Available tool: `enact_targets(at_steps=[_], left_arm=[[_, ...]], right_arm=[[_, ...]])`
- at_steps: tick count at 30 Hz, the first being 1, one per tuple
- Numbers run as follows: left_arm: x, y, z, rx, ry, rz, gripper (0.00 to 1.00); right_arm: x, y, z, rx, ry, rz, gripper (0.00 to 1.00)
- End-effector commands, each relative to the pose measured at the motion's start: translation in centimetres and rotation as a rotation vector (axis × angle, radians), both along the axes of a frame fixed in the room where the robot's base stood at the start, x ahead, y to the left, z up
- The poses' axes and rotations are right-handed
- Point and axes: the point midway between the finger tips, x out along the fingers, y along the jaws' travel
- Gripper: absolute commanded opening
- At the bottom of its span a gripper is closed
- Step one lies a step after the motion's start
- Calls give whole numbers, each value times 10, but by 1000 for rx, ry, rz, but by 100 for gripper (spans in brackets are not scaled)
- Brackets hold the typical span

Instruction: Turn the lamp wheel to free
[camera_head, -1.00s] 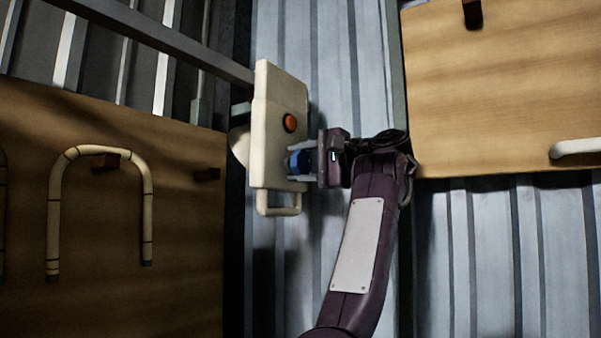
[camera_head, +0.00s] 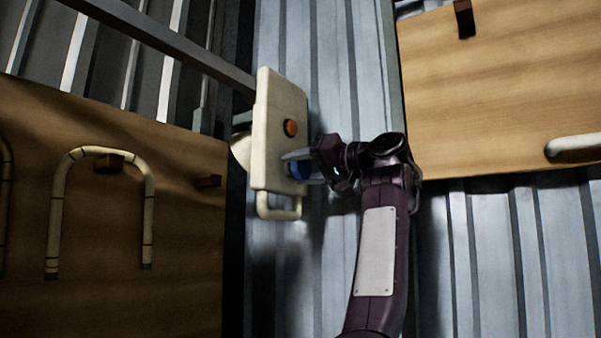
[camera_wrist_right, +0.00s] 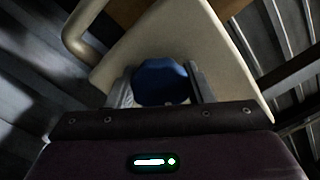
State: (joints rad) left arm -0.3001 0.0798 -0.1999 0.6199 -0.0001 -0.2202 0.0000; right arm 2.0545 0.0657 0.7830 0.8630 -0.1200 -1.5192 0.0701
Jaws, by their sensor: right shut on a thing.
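The lamp (camera_head: 270,145) is a cream-coloured panel with an orange-red button (camera_head: 290,128) on its face and a loop handle (camera_head: 279,208) at its bottom. Its blue faceted wheel (camera_head: 300,168) sits below and right of the button. My right gripper (camera_head: 297,166) is shut on the wheel, reaching in from the right. In the right wrist view the blue wheel (camera_wrist_right: 160,82) lies between the two fingers, and the panel (camera_wrist_right: 175,38) fills the space behind it. The panel appears rotated in that view. The fingers partly hide the wheel in the head view. My left gripper is not in view.
A grey beam (camera_head: 165,42) runs from the upper left to the lamp. A wooden board (camera_head: 110,235) at left carries a bent U-shaped cane (camera_head: 148,205) on dark pegs. Another wooden board (camera_head: 510,100) is at upper right. Corrugated metal wall (camera_head: 470,260) stands behind.

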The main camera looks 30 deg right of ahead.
Motion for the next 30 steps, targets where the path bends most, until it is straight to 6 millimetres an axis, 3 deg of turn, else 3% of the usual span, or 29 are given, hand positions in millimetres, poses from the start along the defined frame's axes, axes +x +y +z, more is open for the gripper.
enact_targets(at_steps=[12, 30], left_arm=[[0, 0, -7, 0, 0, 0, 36], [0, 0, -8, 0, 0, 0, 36]], right_arm=[[2, -1, -4, -212, -79, 3, 24], [2, -1, -4, -257, -97, 4, 24]])
